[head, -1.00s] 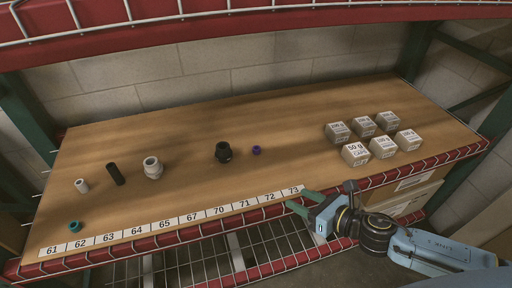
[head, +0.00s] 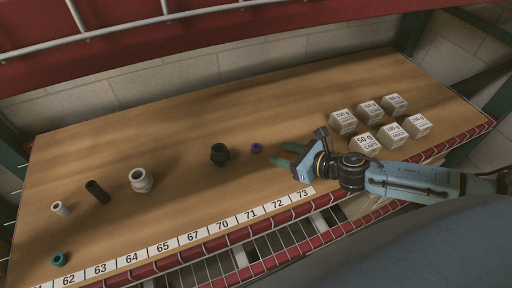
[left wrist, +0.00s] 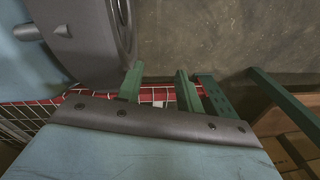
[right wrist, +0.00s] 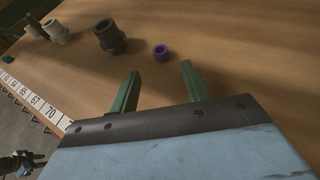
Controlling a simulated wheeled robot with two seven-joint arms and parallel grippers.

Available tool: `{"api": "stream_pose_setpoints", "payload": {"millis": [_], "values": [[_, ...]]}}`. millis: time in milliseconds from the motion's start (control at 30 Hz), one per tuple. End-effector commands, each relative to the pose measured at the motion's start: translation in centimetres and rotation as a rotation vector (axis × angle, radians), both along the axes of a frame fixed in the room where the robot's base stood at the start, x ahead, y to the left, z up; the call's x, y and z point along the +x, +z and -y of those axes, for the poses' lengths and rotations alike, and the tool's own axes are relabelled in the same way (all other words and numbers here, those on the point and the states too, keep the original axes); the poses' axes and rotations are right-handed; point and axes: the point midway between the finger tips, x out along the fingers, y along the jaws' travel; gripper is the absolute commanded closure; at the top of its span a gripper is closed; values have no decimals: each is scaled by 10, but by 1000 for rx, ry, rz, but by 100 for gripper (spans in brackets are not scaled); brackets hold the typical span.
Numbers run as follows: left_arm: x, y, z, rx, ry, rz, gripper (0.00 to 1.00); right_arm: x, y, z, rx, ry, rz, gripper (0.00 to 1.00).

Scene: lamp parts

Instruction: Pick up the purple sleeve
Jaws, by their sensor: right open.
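The purple sleeve (head: 256,148) is a small short ring standing on the wooden shelf, right of the black fitting (head: 219,155). In the right wrist view the purple sleeve (right wrist: 161,53) lies just beyond the fingertips, in line with the gap between them. My right gripper (head: 278,154) is open and empty, a short way right of the sleeve and not touching it; its green fingers also show apart in the right wrist view (right wrist: 160,74). My left gripper (left wrist: 157,72) is open and empty, seen only in the left wrist view, away from the parts.
Left of the black fitting stand a white fitting (head: 141,180), a black tube (head: 97,191), a small white sleeve (head: 61,209) and a teal ring (head: 60,259). Several labelled boxes (head: 365,143) stand at the right. A number strip (head: 193,237) runs along the front edge.

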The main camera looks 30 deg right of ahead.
Motion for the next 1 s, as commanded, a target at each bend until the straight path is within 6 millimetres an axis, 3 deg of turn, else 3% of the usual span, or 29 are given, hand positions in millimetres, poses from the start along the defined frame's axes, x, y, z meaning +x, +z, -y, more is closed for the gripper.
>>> {"api": "stream_pose_setpoints", "payload": {"millis": [300,467,800,1000], "values": [[30,4,3,-6,-1,47,64,27,-12,-14,0,0,1,53],[33,3,2,-4,2,47,64,34,-16,-17,0,0,2,53],[53,10,4,0,11,55,64,68,-35,-34,1,0,0,53],[54,11,5,-1,12,55,64,70,-36,-35,-1,0,0,53]]}}
